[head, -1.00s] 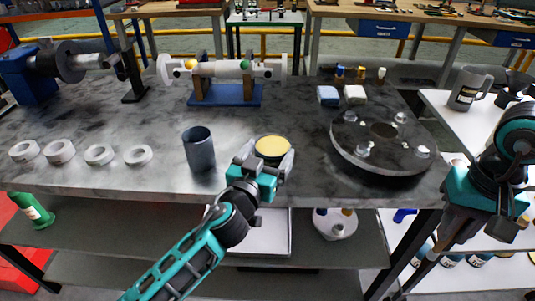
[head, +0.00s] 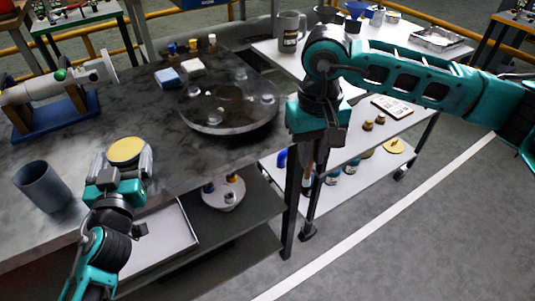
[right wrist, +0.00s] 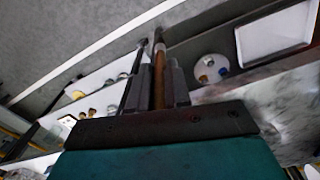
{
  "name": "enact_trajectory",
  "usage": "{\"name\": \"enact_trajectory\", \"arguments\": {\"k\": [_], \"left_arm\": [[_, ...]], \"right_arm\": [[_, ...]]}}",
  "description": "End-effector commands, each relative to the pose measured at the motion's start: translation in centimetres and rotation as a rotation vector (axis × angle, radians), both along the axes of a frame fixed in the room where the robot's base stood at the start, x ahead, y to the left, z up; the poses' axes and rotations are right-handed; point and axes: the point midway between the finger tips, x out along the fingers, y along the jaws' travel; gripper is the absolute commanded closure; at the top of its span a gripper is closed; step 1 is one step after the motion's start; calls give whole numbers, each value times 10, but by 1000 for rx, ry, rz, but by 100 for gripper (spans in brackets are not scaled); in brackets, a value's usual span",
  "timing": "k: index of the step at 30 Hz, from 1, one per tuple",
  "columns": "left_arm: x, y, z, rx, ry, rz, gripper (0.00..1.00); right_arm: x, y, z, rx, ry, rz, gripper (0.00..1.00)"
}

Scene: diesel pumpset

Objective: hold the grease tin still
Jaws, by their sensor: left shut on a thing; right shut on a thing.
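The grease tin (head: 125,151) shows a yellow round top near the front edge of the grey workbench, in the head view. My left gripper (head: 124,167) is shut on it from the front, one finger at each side. The tin's lower body is hidden by the gripper.
A grey cup (head: 43,187) stands left of the tin. A dark round flange plate (head: 229,101) lies on the bench behind and right. A white trolley (head: 375,127) with a mug (head: 290,31) stands at the right. Open floor lies at the lower right.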

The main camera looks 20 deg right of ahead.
Motion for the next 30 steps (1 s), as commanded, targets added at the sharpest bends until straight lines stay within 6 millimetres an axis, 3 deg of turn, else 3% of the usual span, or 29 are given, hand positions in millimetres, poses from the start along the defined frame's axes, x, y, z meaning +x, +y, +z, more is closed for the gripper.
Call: {"name": "enact_trajectory", "arguments": {"k": [17,23,30], "left_arm": [[0,0,0,0,-1,0,56],[0,0,0,0,-1,-1,56],[0,0,0,0,-1,-1,56]], "right_arm": [[3,7,5,12,-2,-30,100],[19,49,33,78,-11,-232,100],[45,133,91,232,-67,-579,100]]}}
